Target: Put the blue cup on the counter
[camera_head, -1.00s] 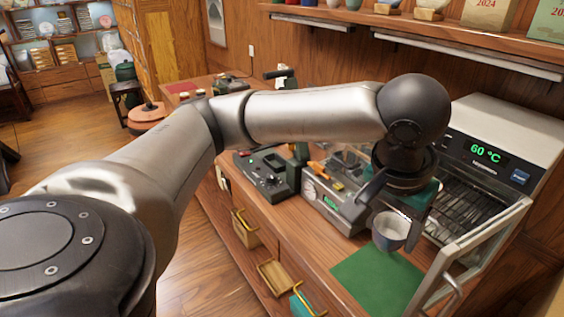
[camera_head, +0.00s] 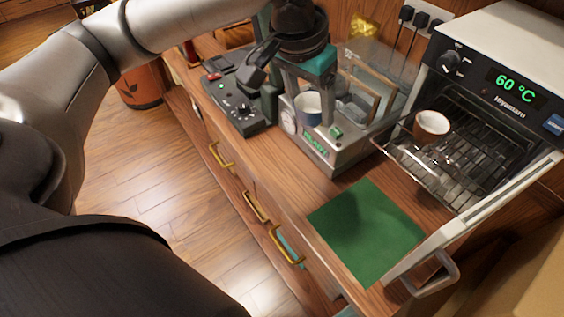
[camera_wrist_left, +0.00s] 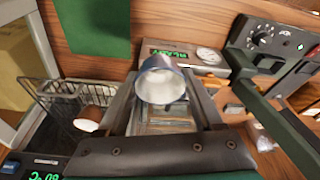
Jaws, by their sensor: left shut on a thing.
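The blue cup (camera_head: 308,110), pale inside with a blue outer wall, is held by my left gripper (camera_head: 309,92) in the head view. In the left wrist view the cup (camera_wrist_left: 161,84) sits between the two fingers of my left gripper (camera_wrist_left: 160,74), which are shut on it. In the head view it overlaps the scale (camera_head: 325,150); I cannot tell its height above it. The wooden counter (camera_head: 300,185) runs below. My right gripper is not in view.
A green mat (camera_head: 368,228) lies bare on the counter. A black control box (camera_head: 235,107) stands left of the scale. The oven door (camera_head: 470,225) juts forward.

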